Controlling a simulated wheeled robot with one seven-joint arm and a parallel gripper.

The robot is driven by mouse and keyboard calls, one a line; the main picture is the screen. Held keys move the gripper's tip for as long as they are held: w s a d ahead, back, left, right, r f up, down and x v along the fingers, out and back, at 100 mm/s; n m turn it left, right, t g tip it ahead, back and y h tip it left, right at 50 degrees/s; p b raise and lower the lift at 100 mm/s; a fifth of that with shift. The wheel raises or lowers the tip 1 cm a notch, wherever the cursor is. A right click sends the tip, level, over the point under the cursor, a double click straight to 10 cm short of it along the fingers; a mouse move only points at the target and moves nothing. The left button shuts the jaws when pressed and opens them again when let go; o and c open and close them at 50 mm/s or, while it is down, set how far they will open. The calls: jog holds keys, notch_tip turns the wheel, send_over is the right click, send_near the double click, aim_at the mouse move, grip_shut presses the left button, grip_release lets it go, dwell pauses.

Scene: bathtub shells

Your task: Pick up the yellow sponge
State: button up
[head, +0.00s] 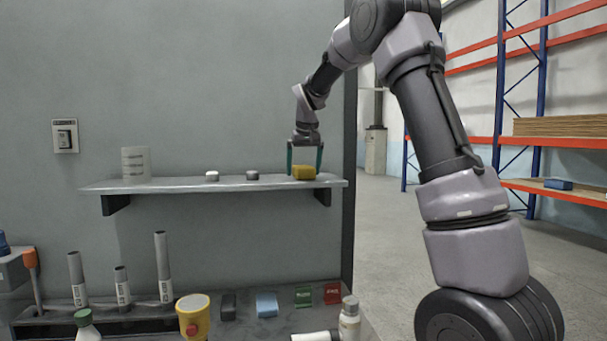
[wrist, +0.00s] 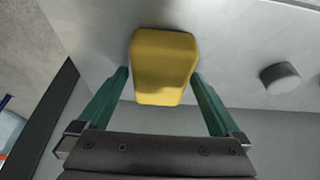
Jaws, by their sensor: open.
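The yellow sponge (head: 304,172) sits on the wall shelf near its right end. It is a small block and also shows in the wrist view (wrist: 163,66), in front of the fingers and centred between them. My gripper (head: 305,172) is over the shelf, pointing down, with its green fingers apart. In the head view one finger is left of the sponge and the other is near its right side. In the wrist view the fingertips (wrist: 160,75) reach beside the sponge's nearer part, with gaps visible. I cannot tell how close they are to the shelf.
The shelf (head: 200,184) also holds a grey knob-like piece (head: 252,175), a white-topped piece (head: 212,176) and a whitish cylinder (head: 136,163). Below, a bench holds a yellow cup-like item (head: 193,315), a blue block (head: 266,305) and upright tubes (head: 163,267). The floor right is clear.

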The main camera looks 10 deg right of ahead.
jog(key=shift+f, duration=0.2)
dwell(0.3)
jog(key=c, duration=1.2)
jog(key=shift+r, duration=0.1)
jog(key=shift+c, duration=0.2)
notch_tip(320, 180, up, 10)
jog(key=shift+r, duration=0.15)
jog(key=o, duration=0.6)
jog(key=c, duration=0.4)
jog(key=shift+s+d, duration=0.1)
jog(key=shift+c, duration=0.2)
